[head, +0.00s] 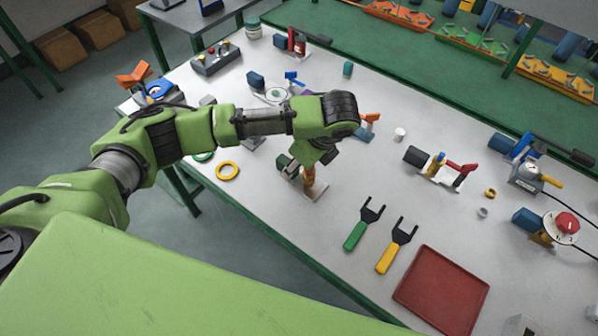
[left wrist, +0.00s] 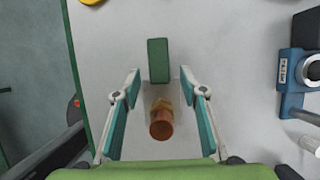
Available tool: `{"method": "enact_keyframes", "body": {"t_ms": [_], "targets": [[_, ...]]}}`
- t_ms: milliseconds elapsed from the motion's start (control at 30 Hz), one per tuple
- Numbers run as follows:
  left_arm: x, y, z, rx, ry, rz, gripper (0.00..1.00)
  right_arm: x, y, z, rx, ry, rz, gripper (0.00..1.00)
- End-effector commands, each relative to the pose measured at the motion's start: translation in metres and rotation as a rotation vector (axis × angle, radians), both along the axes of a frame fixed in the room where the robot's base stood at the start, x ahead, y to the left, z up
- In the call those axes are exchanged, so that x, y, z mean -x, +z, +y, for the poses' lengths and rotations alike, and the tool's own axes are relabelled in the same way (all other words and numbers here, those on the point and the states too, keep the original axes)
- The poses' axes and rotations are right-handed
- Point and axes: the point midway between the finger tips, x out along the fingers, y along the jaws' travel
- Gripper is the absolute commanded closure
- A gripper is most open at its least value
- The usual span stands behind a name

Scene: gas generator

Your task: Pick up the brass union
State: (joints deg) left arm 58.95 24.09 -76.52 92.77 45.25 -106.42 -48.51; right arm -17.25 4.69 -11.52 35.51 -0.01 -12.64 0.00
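The brass union (head: 309,176) stands on the table below my left gripper, partly covered by it in the head view. In the left wrist view the brass union (left wrist: 161,122) shows as a copper-coloured round end with a brass hex part, between the two fingers. My left gripper (head: 304,168) is open around it and points down. Clear space shows between the union and each finger, so I see no contact. My right gripper is in neither view.
A green block (left wrist: 158,60) lies just beyond the fingertips in the left wrist view. A yellow ring (head: 227,171) lies left of the gripper. Green (head: 356,236) and yellow (head: 387,258) forked tools and a red tray (head: 441,290) lie to the right. Bare table separates them.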

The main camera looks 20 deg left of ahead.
Motion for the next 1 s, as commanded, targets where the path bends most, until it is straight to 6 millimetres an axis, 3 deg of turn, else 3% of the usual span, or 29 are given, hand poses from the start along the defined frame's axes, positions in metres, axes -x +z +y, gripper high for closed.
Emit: {"method": "enact_keyframes", "body": {"t_ms": [200, 433, 600, 1000], "targets": [[-0.003, -0.022, 0.01, -0.002, 0.001, 0.001, 0.61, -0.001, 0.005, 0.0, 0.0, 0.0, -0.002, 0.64], [-0.003, -0.024, 0.01, 0.0, 0.0, -0.001, 0.61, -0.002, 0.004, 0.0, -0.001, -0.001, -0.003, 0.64], [-0.003, -0.024, 0.01, 0.0, 0.0, -0.001, 1.0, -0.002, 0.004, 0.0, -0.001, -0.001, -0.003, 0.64], [-0.004, -0.02, 0.01, 0.0, 0.0, -0.003, 1.0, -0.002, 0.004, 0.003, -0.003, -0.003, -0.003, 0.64]]}}
